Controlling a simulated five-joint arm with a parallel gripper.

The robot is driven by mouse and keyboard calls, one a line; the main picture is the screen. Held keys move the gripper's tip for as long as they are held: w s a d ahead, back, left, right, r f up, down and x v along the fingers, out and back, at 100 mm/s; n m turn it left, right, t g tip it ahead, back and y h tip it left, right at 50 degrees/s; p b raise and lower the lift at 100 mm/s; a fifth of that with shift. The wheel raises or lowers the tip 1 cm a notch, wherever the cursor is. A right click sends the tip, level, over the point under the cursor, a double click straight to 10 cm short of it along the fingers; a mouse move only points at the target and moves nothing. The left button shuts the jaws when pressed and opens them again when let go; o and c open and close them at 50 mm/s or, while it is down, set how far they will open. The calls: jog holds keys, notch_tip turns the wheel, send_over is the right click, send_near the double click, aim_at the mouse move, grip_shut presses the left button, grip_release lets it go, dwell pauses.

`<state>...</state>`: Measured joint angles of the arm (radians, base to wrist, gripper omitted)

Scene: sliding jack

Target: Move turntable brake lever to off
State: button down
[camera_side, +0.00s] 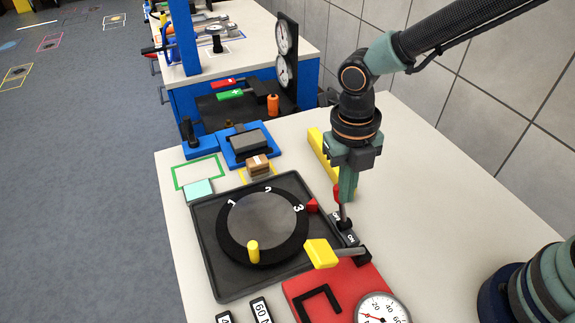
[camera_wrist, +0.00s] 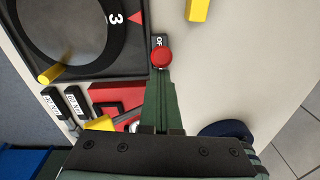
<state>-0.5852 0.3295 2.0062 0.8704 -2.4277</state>
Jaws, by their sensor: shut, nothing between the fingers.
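The brake lever is a small lever with a round red knob (camera_wrist: 162,56) on a black plate with white lettering (camera_side: 350,238). In the wrist view the knob sits beside an OFF label (camera_wrist: 160,41); the side view shows only a bit of red behind my fingers. The turntable (camera_side: 265,220) is a round dark disc with numbers 1, 2 and 3 and a yellow peg, left of the lever. My gripper (camera_side: 346,198) points down, shut and empty, its tips right at the knob. I cannot tell whether they touch it, and they hide part of the lever.
A red triangle pointer (camera_side: 312,205) stands by the number 3. A yellow paddle (camera_side: 320,253) and a red panel with a gauge (camera_side: 382,308) are close in front. A yellow bar (camera_side: 323,155) lies behind the gripper. The white tabletop to the right is clear.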

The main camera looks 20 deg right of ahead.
jog(key=shift+w+f+t, duration=0.15)
jog(key=shift+w+t, duration=0.15)
jog(key=shift+w, duration=0.65)
jog(key=w+d+r+m, duration=0.2)
jog(key=d+r+m, duration=0.15)
jog(key=r, duration=0.25)
jog(key=w+d+r+m, duration=0.2)
jog(key=d+r+m, duration=0.1)
jog(key=r+m, duration=0.25)
jog(key=s+d+r+m+t, duration=0.2)
jog(key=s+d+m, duration=0.2)
jog(key=d+m, duration=0.3)
jog(key=s+d+r+m+t, duration=0.2)
jog(key=d+m, duration=0.4)
jog(key=m, duration=1.2)
jog(key=shift+s+d+m+t, duration=0.3)
jog(key=shift+s+d+t, duration=0.1)
jog(key=shift+s+t, duration=0.5)
